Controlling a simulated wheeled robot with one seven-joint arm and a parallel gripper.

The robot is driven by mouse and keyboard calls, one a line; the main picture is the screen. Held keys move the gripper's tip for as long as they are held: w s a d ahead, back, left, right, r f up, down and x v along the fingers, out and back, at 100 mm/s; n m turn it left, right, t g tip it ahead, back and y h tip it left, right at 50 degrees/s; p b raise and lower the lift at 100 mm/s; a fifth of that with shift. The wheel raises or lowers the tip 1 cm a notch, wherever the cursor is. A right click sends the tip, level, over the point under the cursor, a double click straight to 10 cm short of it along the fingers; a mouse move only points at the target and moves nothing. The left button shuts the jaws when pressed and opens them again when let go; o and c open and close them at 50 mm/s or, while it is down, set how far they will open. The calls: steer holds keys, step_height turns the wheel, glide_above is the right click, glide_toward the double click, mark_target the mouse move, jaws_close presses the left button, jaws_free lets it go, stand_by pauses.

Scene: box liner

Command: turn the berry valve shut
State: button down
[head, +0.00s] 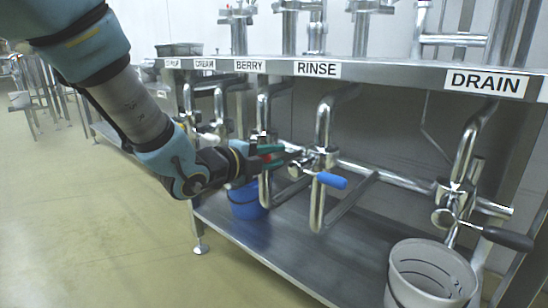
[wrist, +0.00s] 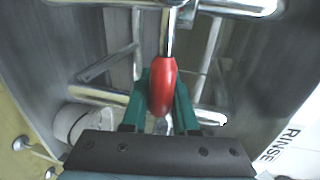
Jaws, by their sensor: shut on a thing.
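The BERRY label (head: 249,66) is on the shelf edge, with the berry valve's steel pipe (head: 264,106) below it. In the wrist view, the valve's red handle (wrist: 162,88) lies between the two green fingers of my gripper (wrist: 160,102). Its metal stem runs from the handle up to the pipe at the top of the picture. In the head view my gripper (head: 270,157) reaches in from the left at the berry valve and is shut on the handle. Only a sliver of red shows there; my fingers hide most of the handle and part of the valve body.
The rinse valve with a blue handle (head: 330,180) is close right of my gripper. The drain valve with a black handle (head: 508,238) is further right, above a pale bucket (head: 405,290). A blue bucket (head: 246,205) stands on the lower shelf.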

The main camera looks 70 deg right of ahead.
steer(key=c, duration=0.7)
jaws_free()
steer(key=p+v, duration=0.1)
steer(key=v, duration=0.9)
steer(key=shift+w+a+r+p, duration=0.1)
steer(key=shift+w+a+p, duration=0.1)
steer(key=shift+a+p, duration=0.15)
